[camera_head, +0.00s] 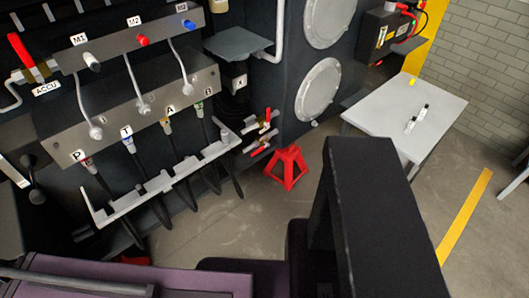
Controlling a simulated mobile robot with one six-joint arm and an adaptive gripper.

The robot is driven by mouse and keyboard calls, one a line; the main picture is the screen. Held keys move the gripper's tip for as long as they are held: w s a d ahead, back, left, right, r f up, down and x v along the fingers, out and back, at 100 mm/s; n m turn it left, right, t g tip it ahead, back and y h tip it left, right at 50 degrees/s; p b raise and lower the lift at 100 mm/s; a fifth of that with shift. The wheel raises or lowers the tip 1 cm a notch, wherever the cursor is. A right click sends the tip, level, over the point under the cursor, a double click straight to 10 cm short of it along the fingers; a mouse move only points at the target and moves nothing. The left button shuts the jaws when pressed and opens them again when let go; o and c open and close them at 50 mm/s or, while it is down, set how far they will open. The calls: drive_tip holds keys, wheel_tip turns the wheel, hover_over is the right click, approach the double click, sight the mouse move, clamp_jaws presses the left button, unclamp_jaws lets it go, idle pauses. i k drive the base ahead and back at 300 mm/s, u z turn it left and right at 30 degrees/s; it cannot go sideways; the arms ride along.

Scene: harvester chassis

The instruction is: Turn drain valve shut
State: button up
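Two small valves with red handles stick out from the dark chassis, low beside the hose rail: an upper valve (266,121) and a lower valve (259,147). The upper one's red handle looks upright; the lower one's lies nearly along its pipe. No label is readable on either, so I cannot tell which is the drain valve. Another valve with a large red lever (21,50) sits at the upper left above an ACCU label, its lever tilted across the pipe. My gripper is not in view. A large dark block at the lower middle hides part of the floor.
A manifold block (142,100) with hoses labelled P, T, A and B fills the left, above a light rail (165,182). A red jack stand (287,166) stands on the floor below the small valves.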

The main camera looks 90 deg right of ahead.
sight(262, 148)
drive_tip(key=u, duration=0.3)
drive_tip(key=k, duration=0.4)
drive_tip(key=z, duration=3.1)
drive_tip(key=k, duration=0.25)
drive_tip(key=z, duration=1.2)
